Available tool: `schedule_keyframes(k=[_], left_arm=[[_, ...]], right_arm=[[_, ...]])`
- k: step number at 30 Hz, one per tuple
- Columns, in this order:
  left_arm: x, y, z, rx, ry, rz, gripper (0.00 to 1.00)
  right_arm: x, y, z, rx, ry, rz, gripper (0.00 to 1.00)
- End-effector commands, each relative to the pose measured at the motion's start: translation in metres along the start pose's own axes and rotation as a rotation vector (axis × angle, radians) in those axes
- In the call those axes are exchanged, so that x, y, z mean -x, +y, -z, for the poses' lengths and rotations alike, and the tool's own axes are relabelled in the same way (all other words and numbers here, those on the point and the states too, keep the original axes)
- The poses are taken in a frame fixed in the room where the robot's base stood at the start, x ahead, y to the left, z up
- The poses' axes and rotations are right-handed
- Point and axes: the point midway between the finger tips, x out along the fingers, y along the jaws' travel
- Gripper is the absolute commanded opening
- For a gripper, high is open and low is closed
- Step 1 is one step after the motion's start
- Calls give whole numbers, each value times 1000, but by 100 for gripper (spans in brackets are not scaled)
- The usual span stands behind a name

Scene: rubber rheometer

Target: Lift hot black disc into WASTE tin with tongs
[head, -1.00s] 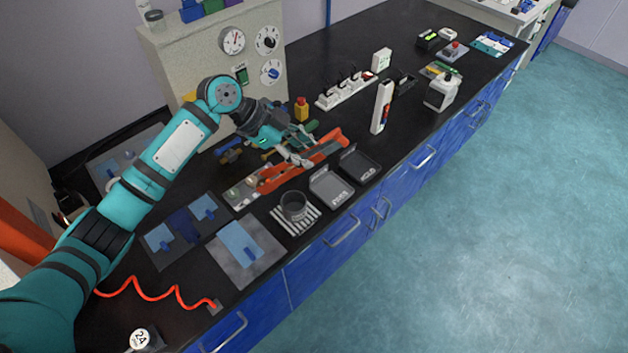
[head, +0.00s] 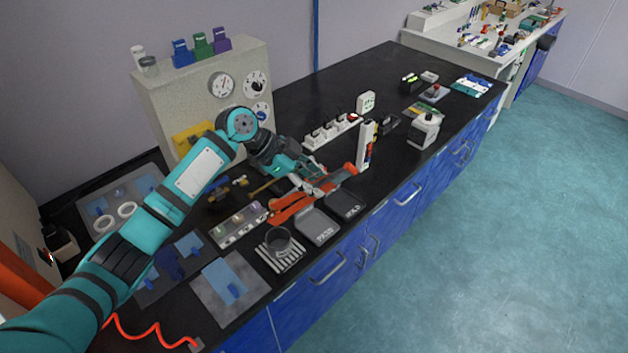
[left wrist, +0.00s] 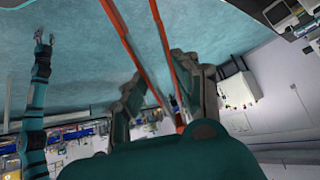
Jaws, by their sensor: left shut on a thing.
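My left gripper (head: 312,182) is shut on the red-orange tongs (head: 290,208) above the bench, behind the two small trays. In the left wrist view the long tong arms (left wrist: 165,50) run up from between the gripper's fingers (left wrist: 165,95), spread apart. A dark round tin (head: 278,241) stands on a striped rack near the bench's front edge; I cannot read a WASTE label on it. I cannot make out the black disc. My right gripper (left wrist: 44,40) shows in the left wrist view, over the floor, its fingers apart and empty.
A grey tray (head: 318,228) and a black tray (head: 345,205) lie at the front edge. A white upright box (head: 366,146) stands right of the tongs. A sample strip (head: 238,228) lies to their left. The beige machine (head: 205,92) stands behind my left arm.

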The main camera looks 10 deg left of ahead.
Motion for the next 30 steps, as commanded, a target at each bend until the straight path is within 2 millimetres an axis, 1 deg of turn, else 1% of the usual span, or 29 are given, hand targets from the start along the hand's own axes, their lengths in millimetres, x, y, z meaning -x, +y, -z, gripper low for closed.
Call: schedule_keyframes(k=[1, 2, 5, 8, 13, 18, 24, 30], left_arm=[[-6, 1, -5, 1, 0, 0, 0], [-8, 1, -7, 1, 0, 0, 0], [-16, 2, -15, 1, 0, 0, 0], [-25, 3, -23, 1, 0, 0, 0], [-40, 5, -37, 0, 0, 0, 0], [-53, 6, -49, 0, 0, 1, 0], [-59, 7, -54, 1, 0, 1, 0], [-58, 7, -54, 0, 0, 1, 0]], right_arm=[[-6, 1, -8, 0, -10, -2, 40], [-8, 2, -10, 0, -15, -2, 40], [-16, 3, -14, 0, -19, -4, 40], [-26, 3, -13, 0, -16, -4, 40], [-41, 3, -4, -1, 1, -5, 40], [-53, -2, 2, -4, 11, 0, 40], [-58, -8, 2, -7, 12, 8, 40], [-58, -8, 0, -6, 9, 8, 40]])
